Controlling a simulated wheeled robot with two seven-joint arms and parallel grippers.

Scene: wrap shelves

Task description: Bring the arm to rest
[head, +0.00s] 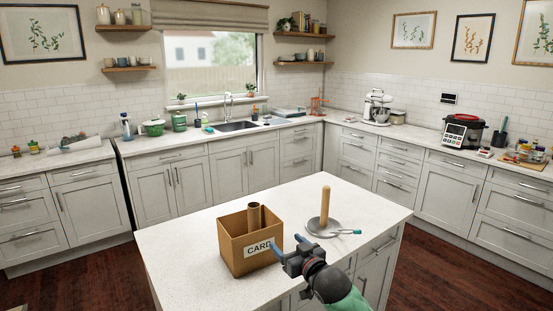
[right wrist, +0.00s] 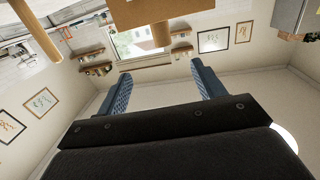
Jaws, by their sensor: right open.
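My right gripper (head: 287,243) is over the front of the white island, just right of the cardboard box (head: 245,250) marked "CARD". Its blue fingers are apart with nothing between them; in the right wrist view the spread fingers (right wrist: 161,80) also show an empty gap. I cannot tell whether the fingers touch the box. A brown tube (head: 254,216) stands up inside the box. To the right, an upright wooden rod (head: 325,206) stands on a grey round base. My left gripper is not in view.
Counters with a sink (head: 235,126), a stand mixer (head: 376,107) and a red-and-black cooker (head: 463,131) line the walls, beyond open floor.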

